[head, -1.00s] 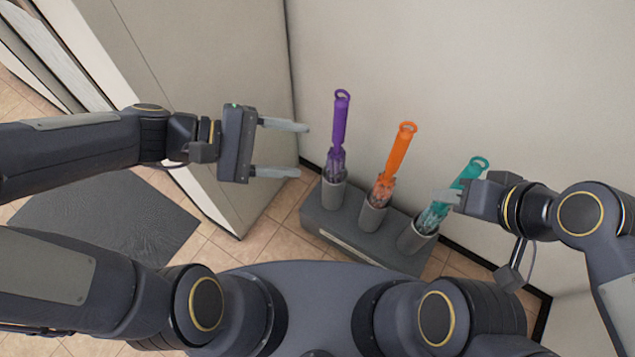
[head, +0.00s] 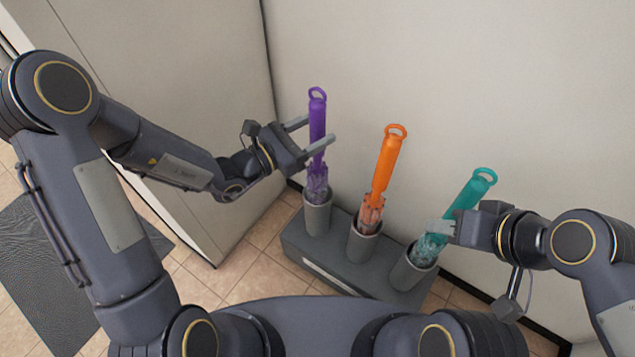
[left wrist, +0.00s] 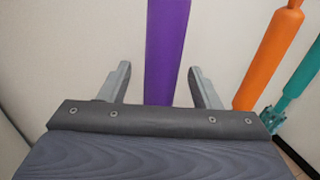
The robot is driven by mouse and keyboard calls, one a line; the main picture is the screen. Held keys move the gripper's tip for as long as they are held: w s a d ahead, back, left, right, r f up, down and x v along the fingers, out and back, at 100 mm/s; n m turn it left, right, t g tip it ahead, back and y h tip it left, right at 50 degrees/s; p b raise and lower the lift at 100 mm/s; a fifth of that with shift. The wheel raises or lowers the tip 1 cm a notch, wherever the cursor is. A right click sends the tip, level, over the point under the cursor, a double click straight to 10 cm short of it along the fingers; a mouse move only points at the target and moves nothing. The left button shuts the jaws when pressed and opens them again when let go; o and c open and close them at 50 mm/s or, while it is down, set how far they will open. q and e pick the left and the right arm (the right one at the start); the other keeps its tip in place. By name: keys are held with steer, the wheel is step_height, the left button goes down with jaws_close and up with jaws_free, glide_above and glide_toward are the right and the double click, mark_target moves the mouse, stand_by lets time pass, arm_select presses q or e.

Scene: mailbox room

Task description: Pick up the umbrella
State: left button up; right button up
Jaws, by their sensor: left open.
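Three umbrellas stand handle-up in grey cups on a low grey stand: a purple umbrella (head: 317,125) on the left, an orange umbrella (head: 386,165) in the middle and a teal umbrella (head: 468,195) on the right. My left gripper (head: 320,130) is open at the purple handle, one finger on each side of it in the head view. In the left wrist view the purple umbrella (left wrist: 167,50) rises between the two open fingers, with gaps on both sides. My right gripper (head: 438,226) is by the lower part of the teal umbrella; its finger opening is unclear.
The grey stand (head: 320,262) sits on the tiled floor against the wall (head: 450,80). A tall pale cabinet or panel (head: 170,70) stands left of the purple umbrella. A dark mat (head: 40,270) lies on the floor at the left.

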mark_target(325, 125)
arm_select(q)
steer(key=shift+x, duration=1.6)
steer(key=shift+s, duration=0.1)
steer(key=shift+c, duration=0.5)
jaws_close()
